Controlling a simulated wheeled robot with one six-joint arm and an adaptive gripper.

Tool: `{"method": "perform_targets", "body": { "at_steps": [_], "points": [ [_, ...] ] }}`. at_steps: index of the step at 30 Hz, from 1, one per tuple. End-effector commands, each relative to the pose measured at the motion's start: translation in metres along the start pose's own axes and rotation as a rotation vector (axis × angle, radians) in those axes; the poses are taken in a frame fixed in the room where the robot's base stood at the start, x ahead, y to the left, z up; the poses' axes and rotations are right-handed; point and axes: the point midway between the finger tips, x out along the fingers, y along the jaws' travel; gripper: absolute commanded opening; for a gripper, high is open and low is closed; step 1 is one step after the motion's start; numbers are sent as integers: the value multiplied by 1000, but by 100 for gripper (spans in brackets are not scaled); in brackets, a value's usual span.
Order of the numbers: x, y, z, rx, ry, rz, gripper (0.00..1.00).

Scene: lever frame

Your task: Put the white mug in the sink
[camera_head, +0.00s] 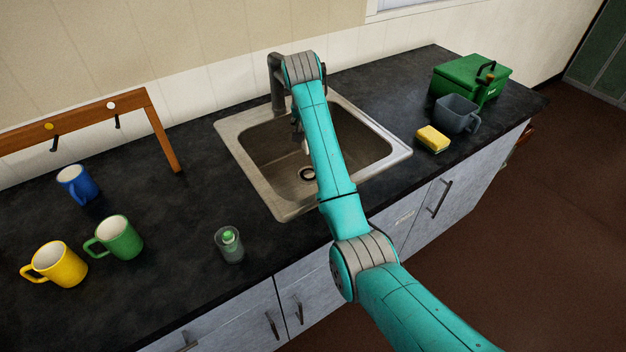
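The steel sink (252,168) is set in the dark counter at the middle of the view. My arm reaches over it, and its wrist bends down at the far side of the basin. My gripper (297,120) is almost wholly hidden behind my forearm; only a small dark part shows at the arm's left edge, over the basin. A small white patch (306,146) shows just below it, above the drain. It may be part of the white mug, but most of it is hidden. I cannot tell whether the gripper holds it. No white mug shows elsewhere.
Yellow (62,266), green (124,240) and blue (70,186) mugs stand left, near a wooden lever frame (160,130). A green-capped glass (230,246) stands front-left of the sink. A sponge (432,138), grey mug (452,114) and green box (468,78) are right. A faucet (277,85) rises behind.

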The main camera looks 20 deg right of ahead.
Motion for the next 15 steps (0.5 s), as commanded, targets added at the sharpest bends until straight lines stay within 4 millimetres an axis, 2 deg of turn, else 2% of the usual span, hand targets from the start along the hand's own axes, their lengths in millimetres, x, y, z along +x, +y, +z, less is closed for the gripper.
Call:
{"method": "perform_targets", "body": {
  "at_steps": [1,6,15],
  "points": [
    [12,0,6,-1,-3,1,21],
    [44,0,19,-2,-2,1,21],
    [88,0,37,-1,-2,1,21]
  ]
}}
